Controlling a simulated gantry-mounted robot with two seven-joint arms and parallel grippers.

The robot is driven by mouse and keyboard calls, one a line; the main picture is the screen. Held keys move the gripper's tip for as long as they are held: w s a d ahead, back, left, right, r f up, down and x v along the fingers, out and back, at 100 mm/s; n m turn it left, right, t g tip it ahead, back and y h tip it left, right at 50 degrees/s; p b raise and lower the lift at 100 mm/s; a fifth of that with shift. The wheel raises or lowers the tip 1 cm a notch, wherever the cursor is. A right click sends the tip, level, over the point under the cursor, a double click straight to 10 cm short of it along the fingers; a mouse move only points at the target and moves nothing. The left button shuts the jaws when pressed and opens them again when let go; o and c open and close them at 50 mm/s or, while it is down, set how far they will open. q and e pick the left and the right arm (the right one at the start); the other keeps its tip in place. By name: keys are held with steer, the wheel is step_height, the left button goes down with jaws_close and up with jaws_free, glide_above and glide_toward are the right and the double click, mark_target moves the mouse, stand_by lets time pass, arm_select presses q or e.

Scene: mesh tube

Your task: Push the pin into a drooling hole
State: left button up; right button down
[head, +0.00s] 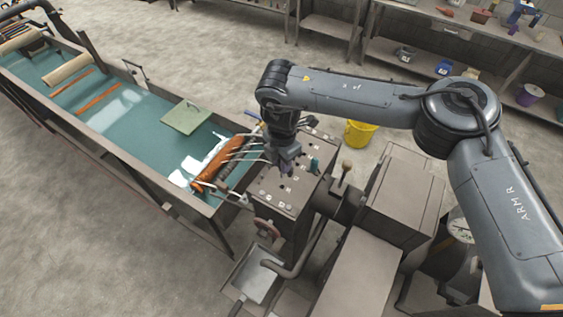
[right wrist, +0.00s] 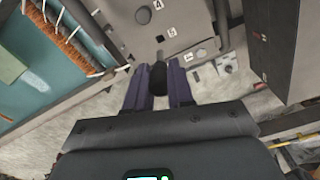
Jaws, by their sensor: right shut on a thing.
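My right gripper (head: 287,160) is over the dark metal panel (head: 281,188) at the tank's end. In the right wrist view, its two purple-grey fingers (right wrist: 159,88) are shut on a dark, rounded thing, seemingly the pin (right wrist: 158,76). The fingers hide much of it, and I cannot tell whether it touches the panel. I cannot tell which hole is drooling. My left gripper is not in view.
A long tank (head: 140,112) of teal liquid lies left of the panel, with an orange roll (head: 216,165) and white tubes at its near end. A handwheel (head: 266,226) and a metal tray (head: 255,274) are below the panel. A yellow bucket (head: 359,135) stands behind.

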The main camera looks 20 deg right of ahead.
mark_target(282, 176)
steer(key=shift+f+b, duration=1.5)
steer(key=shift+f, duration=1.15)
steer(key=shift+f, duration=0.3)
stand_by(0.6)
steer(key=shift+f, duration=0.45)
steer(key=shift+f+b, duration=0.35)
steer(key=shift+f, duration=0.05)
stand_by(0.5)
